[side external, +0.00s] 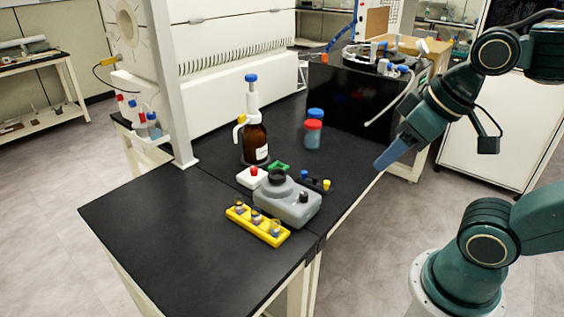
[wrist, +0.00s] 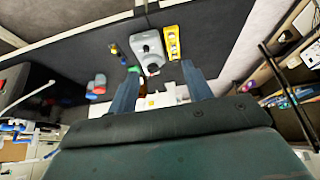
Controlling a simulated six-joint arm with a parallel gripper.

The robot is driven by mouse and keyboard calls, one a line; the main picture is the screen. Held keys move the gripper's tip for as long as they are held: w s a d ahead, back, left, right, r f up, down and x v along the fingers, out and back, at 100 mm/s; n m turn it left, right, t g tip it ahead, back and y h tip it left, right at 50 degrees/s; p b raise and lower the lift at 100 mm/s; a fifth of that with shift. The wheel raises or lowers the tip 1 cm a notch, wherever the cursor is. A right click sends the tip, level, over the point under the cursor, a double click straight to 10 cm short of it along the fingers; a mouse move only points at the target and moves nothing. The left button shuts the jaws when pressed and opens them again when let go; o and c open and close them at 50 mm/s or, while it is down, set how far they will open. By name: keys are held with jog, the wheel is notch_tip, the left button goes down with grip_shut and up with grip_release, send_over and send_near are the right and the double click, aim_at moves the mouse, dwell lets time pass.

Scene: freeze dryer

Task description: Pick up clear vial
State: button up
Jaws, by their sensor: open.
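Several small clear vials with dark tops (side external: 257,216) stand in a yellow rack (side external: 238,219) near the front of the black bench. I cannot tell which of them is the clear vial of the task. In the wrist view the yellow rack (wrist: 173,53) lies beyond my fingertips, beside the grey device, with its vials too small to make out. My gripper (side external: 382,163) hangs in the air off the bench's right edge, well apart from the rack. It is open, with nothing between its fingers in the wrist view (wrist: 160,84).
A grey device (side external: 290,204) with a dark knob stands directly behind the rack. A brown dispenser bottle (side external: 256,142), a red-capped jar (side external: 313,134) and a blue-capped jar (side external: 316,114) stand farther back. The bench's front left (side external: 165,225) is clear.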

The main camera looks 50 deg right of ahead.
jog(key=n+g+y, duration=0.1)
jog(key=n+g, duration=0.4)
jog(key=n, duration=0.9)
send_over(238, 198)
jog(key=d, duration=0.1)
notch_tip(238, 198, down, 14)
jog(key=f, duration=0.1)
jog(key=shift+s+a+f, duration=0.15)
jog(key=shift+a+f, duration=0.05)
jog(key=shift+f, duration=1.85)
jog(key=shift+s+a+f, duration=0.1)
jog(key=shift+a+f, duration=0.05)
jog(key=shift+f, duration=1.85)
jog(key=shift+w+a+f, duration=0.1)
jog(key=shift+f, duration=1.2)
jog(key=shift+w+a+f, duration=0.1)
jog(key=shift+f, duration=1.15)
